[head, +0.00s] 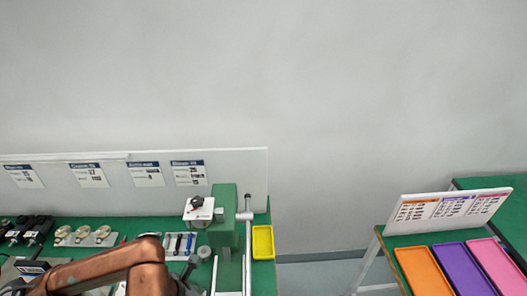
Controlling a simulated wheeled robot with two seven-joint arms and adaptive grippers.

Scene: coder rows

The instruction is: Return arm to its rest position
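My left arm, copper-coloured, comes in from the lower left. It bends at an elbow near the bottom of the head view and runs down out of the frame. The gripper at its end does not show. My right arm and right gripper are not in view. The arm passes in front of the green-topped workbench (262,279) on the left and hides part of its near area.
A green press (223,232) with a grey lever post stands on the bench beside a yellow tray (263,242). Tools and round fittings (82,236) lie left. At right, another table holds orange (423,271), purple (464,270) and pink (497,265) trays. A floor gap separates them.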

